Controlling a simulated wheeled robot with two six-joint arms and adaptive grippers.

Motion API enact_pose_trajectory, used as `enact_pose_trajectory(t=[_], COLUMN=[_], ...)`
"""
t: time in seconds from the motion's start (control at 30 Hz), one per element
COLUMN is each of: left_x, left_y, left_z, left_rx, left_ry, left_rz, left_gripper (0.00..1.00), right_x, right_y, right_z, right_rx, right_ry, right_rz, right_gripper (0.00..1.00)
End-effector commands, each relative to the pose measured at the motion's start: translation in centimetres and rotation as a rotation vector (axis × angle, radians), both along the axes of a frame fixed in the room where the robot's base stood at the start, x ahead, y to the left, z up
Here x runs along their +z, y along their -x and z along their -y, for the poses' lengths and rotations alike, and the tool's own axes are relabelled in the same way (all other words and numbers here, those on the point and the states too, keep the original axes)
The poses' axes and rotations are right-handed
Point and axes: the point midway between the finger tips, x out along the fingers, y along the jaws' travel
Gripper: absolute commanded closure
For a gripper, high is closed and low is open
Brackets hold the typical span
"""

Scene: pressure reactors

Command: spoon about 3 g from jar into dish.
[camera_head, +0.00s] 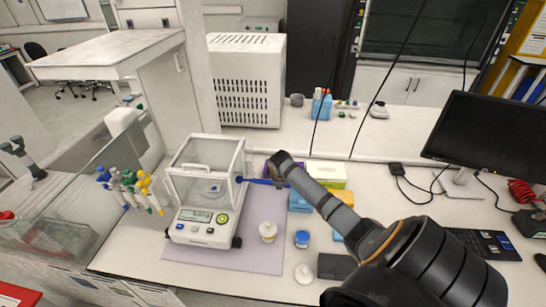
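The balance (190,225) has a clear draft shield, and a small pale dish (217,188) shows dimly inside it. My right gripper (279,167) is at the right side of the shield. It appears shut on a blue spoon (258,182), whose tip points left at the shield's right side. I cannot tell whether the tip is inside or whether it carries powder. A small jar with a pale top (267,233) stands right of the balance, and a jar with blue on it (302,239) stands beside it. A round white piece (304,273) lies in front. My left gripper is not in view.
Several pipettes (130,188) hang left of the balance. Coloured boxes (328,173) stand behind my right arm. A dark flat block (337,266) lies near the front edge. A monitor (490,135) and keyboard are at the right. The mat (262,262) has free room in front.

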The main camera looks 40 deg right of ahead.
Motion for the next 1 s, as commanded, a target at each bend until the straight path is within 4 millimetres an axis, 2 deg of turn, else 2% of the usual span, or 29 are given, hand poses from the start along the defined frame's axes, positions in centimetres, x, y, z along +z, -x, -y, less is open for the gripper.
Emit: enact_pose_trajectory(t=[0.67, 0.87, 1.0], left_x=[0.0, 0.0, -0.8], left_y=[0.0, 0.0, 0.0], left_z=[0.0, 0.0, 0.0], left_rx=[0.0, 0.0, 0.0], left_ry=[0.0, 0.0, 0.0], left_rz=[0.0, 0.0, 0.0], left_gripper=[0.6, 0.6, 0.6], right_x=[0.6, 1.2, 1.1], right_y=[4.3, 4.1, 4.2], right_z=[3.7, 4.4, 4.8], right_rx=[0.001, 0.005, 0.011], right_ry=[0.003, -0.181, -0.278], right_rz=[-0.001, -0.144, -0.229], right_gripper=[1.0, 1.0, 1.0])
